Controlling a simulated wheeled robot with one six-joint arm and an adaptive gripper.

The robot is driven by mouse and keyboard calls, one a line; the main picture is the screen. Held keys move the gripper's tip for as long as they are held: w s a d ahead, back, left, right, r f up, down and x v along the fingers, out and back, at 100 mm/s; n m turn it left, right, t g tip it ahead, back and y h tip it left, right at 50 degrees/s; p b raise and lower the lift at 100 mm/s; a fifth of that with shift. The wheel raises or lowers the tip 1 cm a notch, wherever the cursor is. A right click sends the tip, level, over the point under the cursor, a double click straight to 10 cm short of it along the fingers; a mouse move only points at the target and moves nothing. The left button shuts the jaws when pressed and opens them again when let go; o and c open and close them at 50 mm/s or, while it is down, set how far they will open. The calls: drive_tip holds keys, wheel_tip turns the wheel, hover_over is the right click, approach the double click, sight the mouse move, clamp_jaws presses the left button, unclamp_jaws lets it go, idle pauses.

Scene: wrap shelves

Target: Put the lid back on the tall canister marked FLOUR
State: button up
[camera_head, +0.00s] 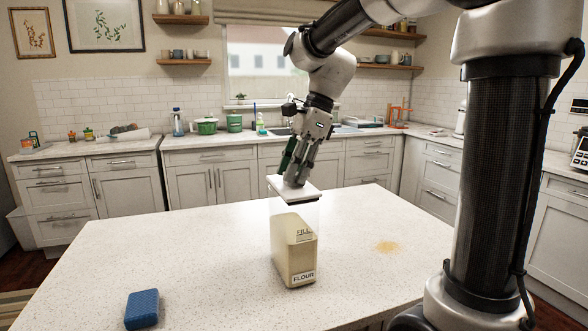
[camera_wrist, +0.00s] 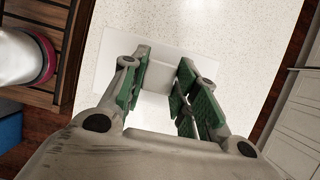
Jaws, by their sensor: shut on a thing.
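The tall clear canister marked FLOUR (camera_head: 295,250) stands upright on the island top. It holds pale flour to about a FILL mark, and its upper part is clear and empty. The white rectangular lid (camera_head: 312,189) is at the canister's mouth, roughly over it. I cannot tell whether it is fully seated or slightly above the rim. My gripper (camera_head: 296,181) points down at the lid and is shut on it. In the wrist view, the green-padded fingers (camera_wrist: 165,92) are around the middle of the lid (camera_wrist: 108,75); the exact grip is partly hidden.
A blue sponge (camera_head: 142,308) lies at the front left of the speckled island top (camera_head: 180,250). The surface around the canister is otherwise clear. Counters with kitchen items stand behind.

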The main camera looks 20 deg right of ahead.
drive_tip(key=shift+f, duration=0.65)
idle(0.9)
drive_tip(key=o, duration=1.7)
drive_tip(key=shift+r, duration=3.5)
drive_tip(key=s+d+f+n+t+h, duration=0.1)
drive_tip(key=s+d+f+n, duration=0.2)
drive_tip(key=s+n, duration=0.3)
drive_tip(key=s+d+f+n+t+h, duration=0.2)
drive_tip(key=s+d+f+n, duration=0.2)
drive_tip(key=s+d+n, duration=0.1)
drive_tip(key=s+d+f+n+t+h, duration=0.1)
drive_tip(key=s+d+f+n, duration=0.3)
drive_tip(key=s+d+n, duration=0.2)
drive_tip(key=shift+s+d+f+n+t, duration=0.1)
drive_tip(key=shift+s+n+t, duration=0.05)
drive_tip(key=shift+s, duration=0.35)
drive_tip(key=shift+s+d+n+t, duration=0.1)
drive_tip(key=shift+s+n+t, duration=0.05)
drive_tip(key=shift+s, duration=0.35)
